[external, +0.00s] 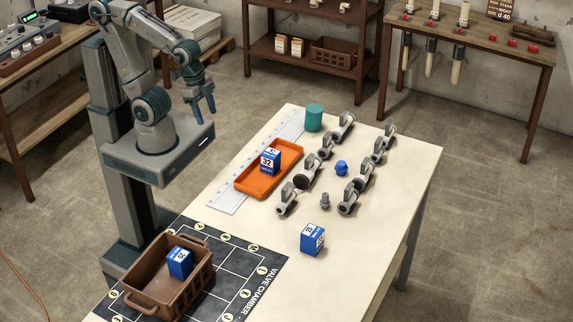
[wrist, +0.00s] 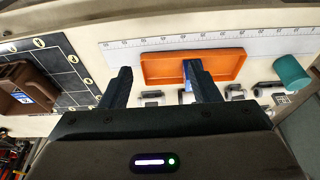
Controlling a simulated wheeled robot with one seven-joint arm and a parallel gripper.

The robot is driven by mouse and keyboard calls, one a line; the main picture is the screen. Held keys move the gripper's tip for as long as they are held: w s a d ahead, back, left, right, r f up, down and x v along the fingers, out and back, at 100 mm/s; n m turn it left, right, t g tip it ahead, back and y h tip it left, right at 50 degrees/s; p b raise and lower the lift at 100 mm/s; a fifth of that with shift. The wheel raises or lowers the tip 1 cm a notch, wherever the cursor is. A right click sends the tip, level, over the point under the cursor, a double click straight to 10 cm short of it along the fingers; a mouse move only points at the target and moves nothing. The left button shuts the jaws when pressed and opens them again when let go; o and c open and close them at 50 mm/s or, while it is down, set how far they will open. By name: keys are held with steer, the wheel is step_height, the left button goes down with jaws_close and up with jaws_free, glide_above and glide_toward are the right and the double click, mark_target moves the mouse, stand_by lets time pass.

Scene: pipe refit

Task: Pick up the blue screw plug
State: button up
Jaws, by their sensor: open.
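The blue screw plug (external: 341,168) is a small round blue piece on the pale table, among grey pipe fittings. In the external view my gripper (external: 202,112) is well to the left of it and above the table, beyond the table's left edge, with its fingers pointing down. In the wrist view my gripper (wrist: 158,72) has its two dark fingers spread apart with nothing held between them. I cannot make out the plug in the wrist view.
Several grey pipe fittings (external: 363,173) and a small grey plug (external: 325,201) stand around the blue plug. An orange tray (external: 244,186) holds a blue box (external: 270,160). A teal cylinder (external: 314,118), another blue box (external: 312,239) and a brown crate (external: 150,284) are also on the table.

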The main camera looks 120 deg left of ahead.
steer(key=n+t+h+b, duration=0.1)
steer(key=n+h+b, duration=0.15)
steer(key=n, duration=2.95)
glide_above(341, 163)
steer(key=s+a, duration=0.2)
steer(key=s, duration=0.3)
step_height(341, 163, down, 8)
steer(key=shift+y, duration=0.35)
steer(key=x, duration=1.3)
steer(key=shift+w, duration=0.45)
steer(key=c, duration=0.8)
